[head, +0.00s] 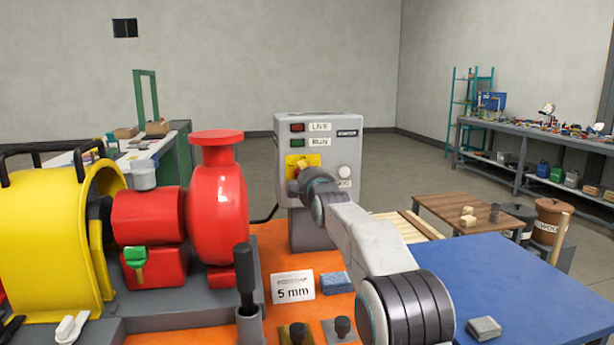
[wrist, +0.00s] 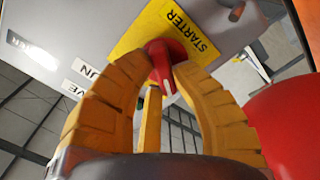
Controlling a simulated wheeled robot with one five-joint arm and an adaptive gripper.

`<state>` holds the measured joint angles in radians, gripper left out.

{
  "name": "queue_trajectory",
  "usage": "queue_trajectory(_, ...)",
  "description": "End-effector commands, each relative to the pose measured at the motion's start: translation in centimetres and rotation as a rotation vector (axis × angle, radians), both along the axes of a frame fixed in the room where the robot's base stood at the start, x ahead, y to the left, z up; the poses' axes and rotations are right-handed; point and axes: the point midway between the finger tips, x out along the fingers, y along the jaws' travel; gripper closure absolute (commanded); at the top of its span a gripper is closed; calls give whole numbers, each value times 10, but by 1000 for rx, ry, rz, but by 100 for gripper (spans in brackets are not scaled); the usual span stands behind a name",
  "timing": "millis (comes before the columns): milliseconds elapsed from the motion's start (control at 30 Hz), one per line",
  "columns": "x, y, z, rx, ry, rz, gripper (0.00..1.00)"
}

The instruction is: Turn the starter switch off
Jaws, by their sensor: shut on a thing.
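The grey starter box (head: 345,160) stands at the back of the orange bench. Its yellow plate (head: 314,158) is partly hidden behind my gripper (head: 298,173) in the head view. In the wrist view, the red starter switch (wrist: 163,62) sits on the yellow plate marked STARTER (wrist: 187,32). The switch has a white mark, which points down toward my palm in that view. My gripper's orange fingers (wrist: 160,72) are shut on the switch from both sides.
A red LIVE lamp (head: 297,127) and a green RUN lamp (head: 297,143) are above the switch; a pale round button (head: 344,172) is to its right. The red pump (head: 217,205) stands close on the left. A 5 mm card (head: 293,287) stands in front.

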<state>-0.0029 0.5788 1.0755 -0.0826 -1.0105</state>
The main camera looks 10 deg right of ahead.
Motion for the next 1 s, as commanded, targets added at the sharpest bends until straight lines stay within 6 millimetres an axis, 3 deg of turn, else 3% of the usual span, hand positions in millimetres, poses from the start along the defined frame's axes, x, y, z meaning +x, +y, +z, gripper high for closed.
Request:
queue_trajectory(500,0,3,1,-420,-8,3,100)
queue_trajectory(1000,0,3,0,-572,-8,3,100)
